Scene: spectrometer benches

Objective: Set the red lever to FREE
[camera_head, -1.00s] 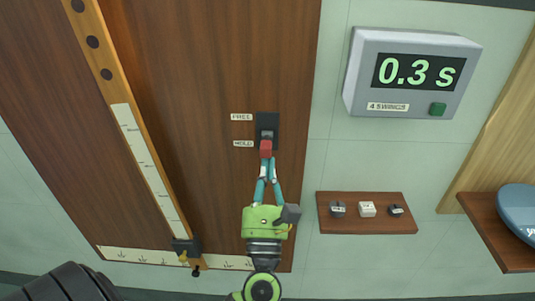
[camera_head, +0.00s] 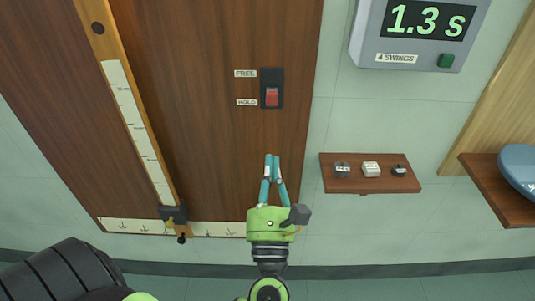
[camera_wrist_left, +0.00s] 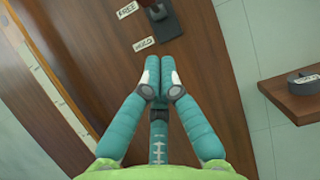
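The red lever (camera_head: 271,97) sits in the lower part of its dark slot plate (camera_head: 271,75) on the wooden panel, level with the HOLD label (camera_head: 247,102). The FREE label (camera_head: 245,73) is above it. My left gripper (camera_head: 272,157) is below the plate, apart from the lever, with its teal fingers pointing up at it. Its fingertips are together with nothing between them, as the left wrist view (camera_wrist_left: 159,92) also shows. In that view the dark plate (camera_wrist_left: 166,22) is at the top, beyond the fingertips. My right gripper is not in view.
A timer (camera_head: 415,55) reading 1.3 s is at the upper right. A small shelf (camera_head: 355,185) with several small weights is right of the panel. A scale strip (camera_head: 135,125) with a dark clamp (camera_head: 173,215) is at left.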

